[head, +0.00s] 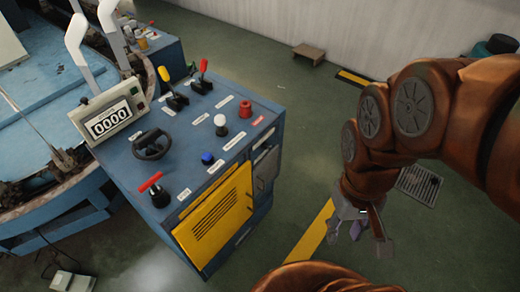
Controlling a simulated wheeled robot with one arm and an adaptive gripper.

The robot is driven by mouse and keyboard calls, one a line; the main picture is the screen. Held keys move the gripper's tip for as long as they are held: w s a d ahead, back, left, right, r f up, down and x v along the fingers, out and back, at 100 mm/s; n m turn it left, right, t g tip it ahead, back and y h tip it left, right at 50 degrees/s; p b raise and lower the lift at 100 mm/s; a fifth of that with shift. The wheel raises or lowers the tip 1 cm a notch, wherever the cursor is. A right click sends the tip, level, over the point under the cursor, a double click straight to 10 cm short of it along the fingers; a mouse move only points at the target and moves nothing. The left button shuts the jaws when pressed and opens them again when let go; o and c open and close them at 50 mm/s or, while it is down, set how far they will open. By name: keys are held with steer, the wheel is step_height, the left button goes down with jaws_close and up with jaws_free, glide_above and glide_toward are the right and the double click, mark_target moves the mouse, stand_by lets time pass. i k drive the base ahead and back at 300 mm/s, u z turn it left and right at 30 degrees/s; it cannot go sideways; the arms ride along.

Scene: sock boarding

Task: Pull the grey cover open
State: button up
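The grey cover (266,169) is a small grey panel on the right side of the blue console (262,118), just right of the yellow louvred panel. It looks closed against the console, though it is small and seen at an angle. My gripper (360,238) hangs to the right of the console and below the cover's level in the picture. It points downward over the green floor, clear of the console. Its fingers look spread apart with nothing between them.
The console top carries a black handwheel (152,144), a red T-handle (153,186), levers, a blue knob (208,158) and a red button (246,108). A display (110,121) reads 0000. A floor grate (419,186) lies at right. Floor between console and gripper is clear.

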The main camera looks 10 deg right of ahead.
mark_target(263, 172)
steer(key=u, duration=2.9)
steer(key=k, duration=1.7)
steer(key=z, duration=0.15)
